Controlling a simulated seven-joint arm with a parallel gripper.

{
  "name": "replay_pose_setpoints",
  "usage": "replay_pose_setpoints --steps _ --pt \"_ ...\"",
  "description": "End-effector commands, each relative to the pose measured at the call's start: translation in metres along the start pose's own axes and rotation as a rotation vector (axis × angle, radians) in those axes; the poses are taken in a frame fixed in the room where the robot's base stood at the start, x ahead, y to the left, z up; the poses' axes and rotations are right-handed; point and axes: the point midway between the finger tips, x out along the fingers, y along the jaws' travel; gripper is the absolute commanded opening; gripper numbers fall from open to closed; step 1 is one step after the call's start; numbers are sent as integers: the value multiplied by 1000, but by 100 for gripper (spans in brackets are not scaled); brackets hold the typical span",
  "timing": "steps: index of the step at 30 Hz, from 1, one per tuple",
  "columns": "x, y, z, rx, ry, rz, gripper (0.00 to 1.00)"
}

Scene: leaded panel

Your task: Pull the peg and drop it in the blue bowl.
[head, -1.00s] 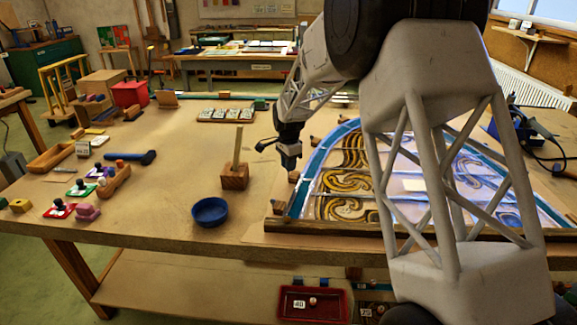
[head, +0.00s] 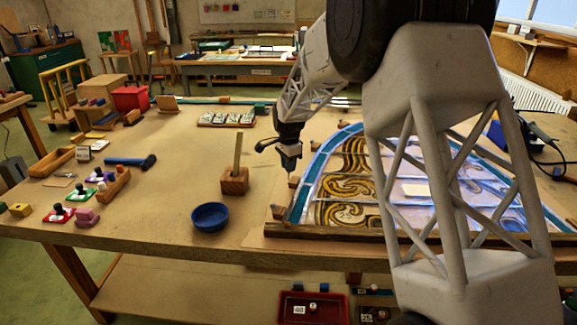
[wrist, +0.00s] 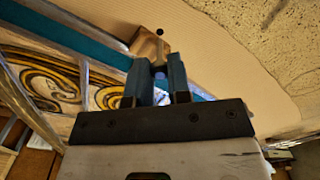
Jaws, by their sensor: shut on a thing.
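My gripper (head: 290,165) is at the left edge of the leaded panel (head: 345,170), low over a small wooden block (head: 293,181). In the wrist view, my gripper (wrist: 157,78) has its two blue fingers close on either side of a small greyish piece (wrist: 158,72), most likely the peg. It is mostly hidden by the fingers, and I cannot tell whether it is clear of the wooden block (wrist: 148,44) just beyond the fingertips. The blue bowl (head: 210,217) stands empty near the table's front edge, left of the panel.
A blue hammer (head: 130,161) and small coloured items lie at the left. The table around the bowl is mostly clear.

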Motion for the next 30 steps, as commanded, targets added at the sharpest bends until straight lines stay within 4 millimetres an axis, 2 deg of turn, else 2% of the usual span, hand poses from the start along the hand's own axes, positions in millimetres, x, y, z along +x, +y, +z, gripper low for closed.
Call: replay_pose_setpoints --steps 11,30 --pt "-3 0 0 0 0 0 0" --pt "-37 0 0 0 0 0 0"
